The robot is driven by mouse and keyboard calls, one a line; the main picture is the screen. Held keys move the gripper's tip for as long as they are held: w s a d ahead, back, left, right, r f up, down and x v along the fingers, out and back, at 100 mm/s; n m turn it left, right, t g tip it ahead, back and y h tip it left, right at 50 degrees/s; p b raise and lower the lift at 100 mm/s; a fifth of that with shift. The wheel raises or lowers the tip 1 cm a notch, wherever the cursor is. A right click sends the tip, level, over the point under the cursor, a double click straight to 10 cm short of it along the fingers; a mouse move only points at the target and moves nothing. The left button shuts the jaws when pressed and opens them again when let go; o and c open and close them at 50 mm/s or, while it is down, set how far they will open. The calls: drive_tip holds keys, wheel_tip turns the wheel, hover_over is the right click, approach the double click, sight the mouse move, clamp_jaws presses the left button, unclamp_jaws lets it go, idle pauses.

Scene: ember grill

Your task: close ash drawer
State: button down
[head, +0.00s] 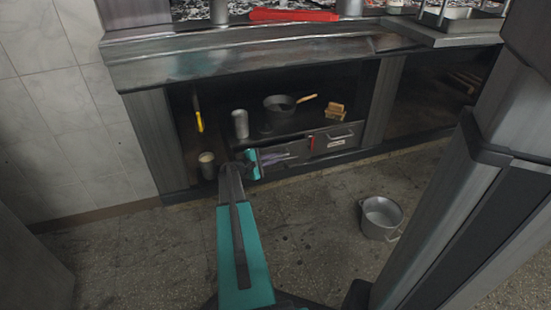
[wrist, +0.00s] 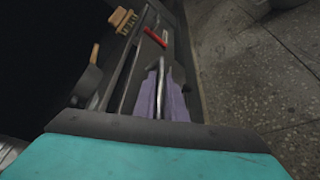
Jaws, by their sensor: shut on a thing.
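My gripper (head: 279,157) reaches in from the left at the left drawer front (head: 295,147). In the wrist view, the purple-grey fingers of my gripper (wrist: 164,82) are closed on either side of a thin metal bar, which looks like that drawer's handle (wrist: 161,88).
A red piece (head: 312,143) is by the right drawer. On the shelf above are a dark pan (head: 279,113), a metal canister (head: 240,124) and a wooden brush (head: 335,110). A tin (head: 207,165) stands at the left. A metal pot (head: 381,216) is on the open floor.

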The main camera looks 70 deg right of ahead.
sight(270, 152)
drive_tip(key=shift+w+d+r+p, duration=0.1)
drive_tip(key=shift+w+d+p, duration=0.25)
drive_tip(key=shift+w+d, duration=0.5)
drive_tip(key=shift+w+d+p, duration=0.3)
drive_tip(key=shift+w+d, duration=0.3)
drive_tip(key=shift+d, duration=0.35)
drive_tip(key=c, duration=1.8)
unclamp_jaws()
drive_tip(key=shift+a, duration=0.1)
drive_tip(key=shift+w+a+r+p, duration=0.2)
drive_tip(key=shift+w+a+p, duration=0.1)
drive_tip(key=shift+a, duration=0.2)
drive_tip(key=p+v, duration=0.3)
drive_tip(key=v, duration=0.9)
drive_tip(key=shift+w+a+f+p, duration=0.1)
drive_tip(key=shift+w+a+p, duration=0.05)
drive_tip(key=shift+p, duration=0.2)
